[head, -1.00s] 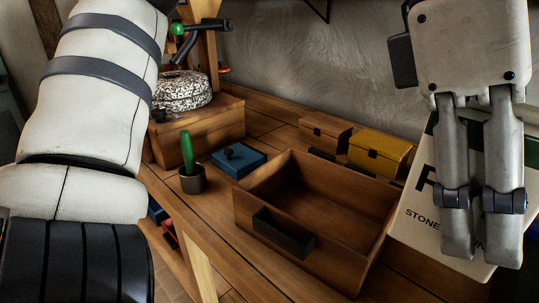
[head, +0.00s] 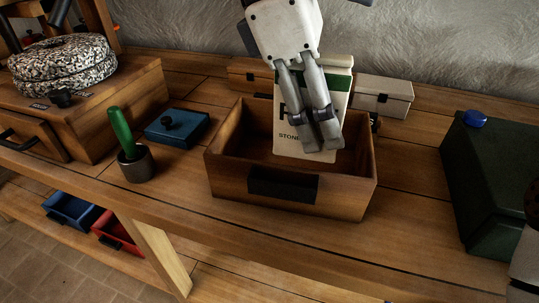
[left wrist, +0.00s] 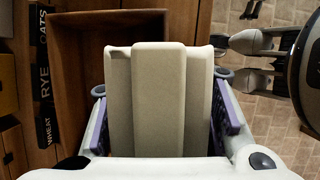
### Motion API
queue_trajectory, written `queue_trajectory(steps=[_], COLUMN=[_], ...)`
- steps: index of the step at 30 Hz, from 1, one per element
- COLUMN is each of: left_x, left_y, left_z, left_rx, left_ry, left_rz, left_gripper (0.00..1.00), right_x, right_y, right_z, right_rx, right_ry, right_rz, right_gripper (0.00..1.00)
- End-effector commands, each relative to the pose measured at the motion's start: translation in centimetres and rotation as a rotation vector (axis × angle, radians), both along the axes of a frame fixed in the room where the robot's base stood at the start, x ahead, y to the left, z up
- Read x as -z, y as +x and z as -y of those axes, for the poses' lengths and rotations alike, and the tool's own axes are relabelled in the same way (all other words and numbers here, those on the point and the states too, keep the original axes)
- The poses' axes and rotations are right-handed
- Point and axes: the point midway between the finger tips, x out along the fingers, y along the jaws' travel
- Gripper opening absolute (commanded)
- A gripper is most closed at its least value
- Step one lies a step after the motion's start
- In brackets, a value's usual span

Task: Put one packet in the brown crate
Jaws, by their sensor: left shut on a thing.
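A cream packet (head: 340,90) with a green band and dark print is held upright by my left gripper (head: 322,132). The gripper is shut on it, and its fingers cover part of the print. The packet's lower end is over the open brown crate (head: 340,196), in front of its back wall; I cannot tell how far down it reaches. In the left wrist view the packet (left wrist: 160,100) sits between the purple-edged fingers, with the crate (left wrist: 75,50) beyond it. The crate's visible inside looks empty.
A blue lidded box (head: 178,129) and a green pestle-like thing in a dark pot (head: 137,165) stand left of the crate. Small lidded boxes (head: 385,95) stand behind it. A dark green case (head: 485,180) stands at right. Bench room is clear between crate and case.

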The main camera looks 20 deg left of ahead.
Motion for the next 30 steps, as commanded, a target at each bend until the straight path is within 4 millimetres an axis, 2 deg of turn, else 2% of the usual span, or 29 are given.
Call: queue_trajectory(steps=[1,6,9,14,17,21,30], left_x=[1.0,3.7,5.7,7.3,9.1,11.4,11.7], left_y=[1.2,4.5,5.5,6.4,7.4,7.2,7.3], left_z=[-1.3,-5.1,-6.2,-7.3,-8.4,-8.3,-8.3], left_rx=[-0.007,-0.005,-0.003,-0.002,-0.005,0.0,-0.001], left_ry=[-0.005,-0.002,-0.001,0.0,0.0,0.0,-0.001], left_rz=[-0.008,-0.011,-0.009,-0.005,-0.006,-0.003,0.001], left_gripper=[0.0,0.0,0.0,0.0,0.0,0.0,0.0], right_x=[0.3,0.8,1.0,1.2,1.4,1.5,1.4], right_y=[-0.3,-0.8,-1.0,-1.2,-1.5,-1.5,-1.5], right_z=[0.0,0.0,0.0,0.0,0.0,0.0,0.0], right_rx=[0.0,0.0,0.0,0.0,0.0,-0.001,-0.001], right_ry=[0.0,0.0,0.001,0.0,0.0,0.0,0.0], right_rz=[-0.012,-0.029,-0.037,-0.043,-0.052,-0.053,-0.052], right_gripper=[1.0,1.0,1.0,1.0,1.0,1.0,1.0])
